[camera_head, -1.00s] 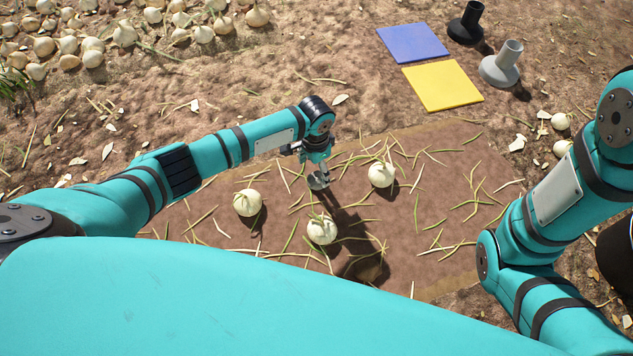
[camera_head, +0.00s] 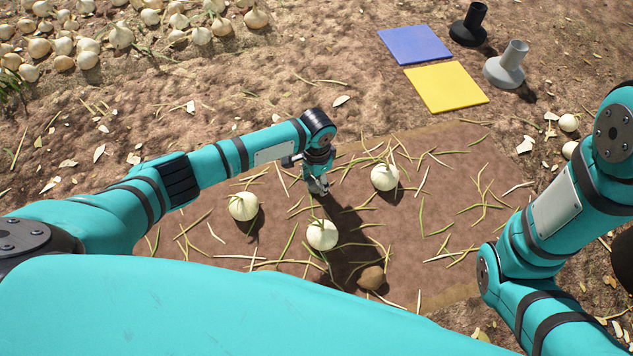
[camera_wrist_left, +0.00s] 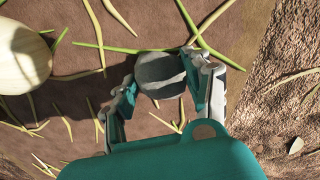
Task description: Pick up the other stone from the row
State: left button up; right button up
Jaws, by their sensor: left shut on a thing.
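My left gripper (camera_head: 318,186) hangs above the brown soil strip in the head view, behind the middle onion. In the left wrist view it is shut on a grey rounded stone (camera_wrist_left: 160,74), held between its two fingers. The head view hardly shows this stone. Another brown stone (camera_head: 371,277) lies on the strip (camera_head: 450,235) near its front, right of the middle onion and away from the gripper. My right arm shows at the right, but its gripper is out of view.
Three white onions lie on the strip: left (camera_head: 243,206), middle (camera_head: 322,235) and right (camera_head: 385,177). Green and pale stalks are scattered around them. A blue square (camera_head: 414,44), a yellow square (camera_head: 446,87), a black stand (camera_head: 468,25) and a grey stand (camera_head: 506,65) are at the back right.

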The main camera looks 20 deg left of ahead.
pick_arm(q)
jog(key=c, duration=0.4)
jog(key=shift+r, duration=0.1)
